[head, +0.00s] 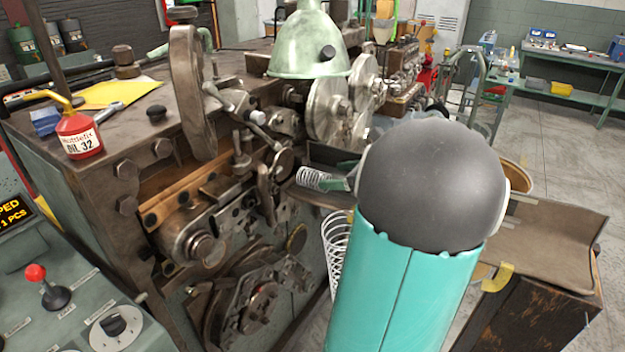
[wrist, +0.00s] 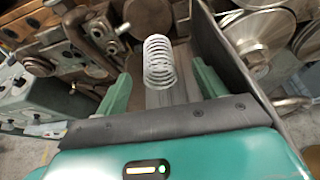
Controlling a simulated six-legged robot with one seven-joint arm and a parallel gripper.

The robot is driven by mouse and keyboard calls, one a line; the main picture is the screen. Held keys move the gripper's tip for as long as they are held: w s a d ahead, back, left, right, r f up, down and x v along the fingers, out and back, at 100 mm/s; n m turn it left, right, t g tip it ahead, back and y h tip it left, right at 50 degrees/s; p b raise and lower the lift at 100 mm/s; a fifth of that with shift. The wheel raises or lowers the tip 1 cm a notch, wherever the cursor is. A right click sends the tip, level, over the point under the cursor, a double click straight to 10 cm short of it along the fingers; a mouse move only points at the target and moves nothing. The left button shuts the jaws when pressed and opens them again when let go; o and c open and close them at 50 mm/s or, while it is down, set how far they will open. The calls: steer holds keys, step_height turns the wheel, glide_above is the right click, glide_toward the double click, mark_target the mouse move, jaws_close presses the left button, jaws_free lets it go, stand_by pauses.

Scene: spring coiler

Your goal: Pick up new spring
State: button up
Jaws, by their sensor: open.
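A small silver coil spring (head: 322,181) lies on its side on a dark chute of the coiling machine in the head view. It also shows in the wrist view (wrist: 159,60), ahead of and between the two green fingers. My gripper (head: 347,177) is open, its fingers close to the near end of the spring. The wrist view shows my gripper (wrist: 160,80) with a finger on each side of the spring's near end and gaps between. My own arm hides most of the gripper in the head view. Contact with the spring cannot be told.
The coiling machine (head: 160,130) with wheels and levers stands close on the left. A larger wire coil (head: 337,250) shows below the chute beside my arm. A red oil can (head: 77,133) stands on the machine. A brown tray (head: 545,235) is at the right; open floor lies beyond.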

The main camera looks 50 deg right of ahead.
mark_target(314, 172)
steer(key=x, duration=0.7)
steer(key=shift+a+f, duration=0.15)
steer(key=shift+a, duration=0.05)
steer(key=c, duration=1.1)
steer(key=shift+r, duration=0.6)
step_height(314, 172, up, 2)
steer(key=shift+a+r, duration=0.1)
steer(key=shift+r, duration=0.1)
steer(key=s+a+r, duration=0.4)
steer(key=s, duration=0.1)
steer(key=s+a+r, duration=0.5)
steer(key=shift+a+r, duration=0.15)
steer(key=shift+a, duration=0.1)
